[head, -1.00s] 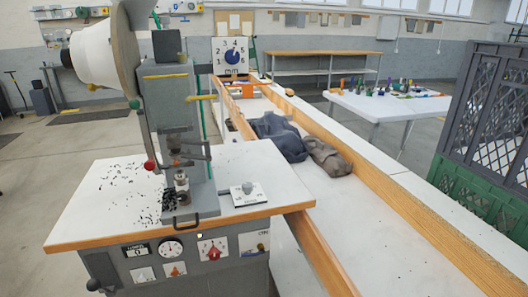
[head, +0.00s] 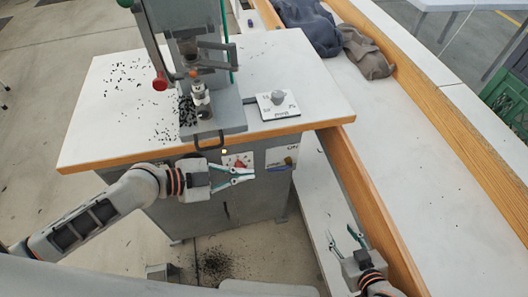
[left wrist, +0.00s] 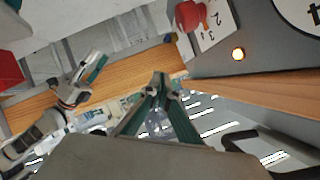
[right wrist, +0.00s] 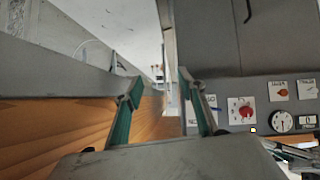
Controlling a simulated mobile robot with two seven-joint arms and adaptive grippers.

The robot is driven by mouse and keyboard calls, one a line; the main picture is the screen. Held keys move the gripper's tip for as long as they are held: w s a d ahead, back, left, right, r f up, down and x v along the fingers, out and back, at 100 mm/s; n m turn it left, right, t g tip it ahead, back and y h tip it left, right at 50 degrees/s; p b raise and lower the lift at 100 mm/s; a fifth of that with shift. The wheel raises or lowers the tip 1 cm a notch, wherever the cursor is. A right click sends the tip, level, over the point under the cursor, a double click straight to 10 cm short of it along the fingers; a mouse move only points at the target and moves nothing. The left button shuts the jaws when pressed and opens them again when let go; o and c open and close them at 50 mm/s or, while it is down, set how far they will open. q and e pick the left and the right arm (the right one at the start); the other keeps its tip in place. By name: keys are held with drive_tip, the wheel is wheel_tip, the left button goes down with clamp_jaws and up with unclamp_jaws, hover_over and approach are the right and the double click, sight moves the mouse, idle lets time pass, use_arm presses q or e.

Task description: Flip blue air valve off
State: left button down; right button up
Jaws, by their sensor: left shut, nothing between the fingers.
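The blue air valve (head: 282,162) is a small blue and yellow handle on a white plate on the press cabinet's front, at its right side. It is too small to tell its position. My left gripper (head: 253,174) is shut and empty in front of the cabinet, left of the valve and apart from it. Its fingertips meet in the left wrist view (left wrist: 159,80). My right gripper (head: 341,236) is open and empty, low and right of the cabinet, beside the wooden rail. Its fingers stand apart in the right wrist view (right wrist: 160,85).
A red knob (left wrist: 190,15) and lit amber lamp (left wrist: 238,54) are on the panel near my left gripper. The press (head: 200,65) stands on the white table (head: 290,70) with a wooden edge. Wooden rails (head: 365,205) border the white conveyor bed (head: 430,150). Black scraps lie on the floor (head: 215,265).

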use_arm(q)
drive_tip(key=p, duration=0.1)
hover_over(270, 170)
drive_tip(key=s+d, duration=0.1)
drive_tip(key=s, duration=0.2)
wheel_tip(270, 170, down, 3)
drive_tip(key=shift+m, duration=0.4)
drive_tip(key=shift+w+a+f+b, duration=0.15)
drive_tip(key=shift+w+f, duration=0.15)
drive_tip(key=shift+f, duration=0.3)
drive_tip(key=shift+w+a+f+b, duration=0.1)
drive_tip(key=shift+w+a+f, duration=0.15)
drive_tip(key=shift+f, duration=0.3)
drive_tip(key=shift+w+a+f+b, duration=0.1)
drive_tip(key=shift+w+f, duration=0.2)
drive_tip(key=shift+f, duration=0.3)
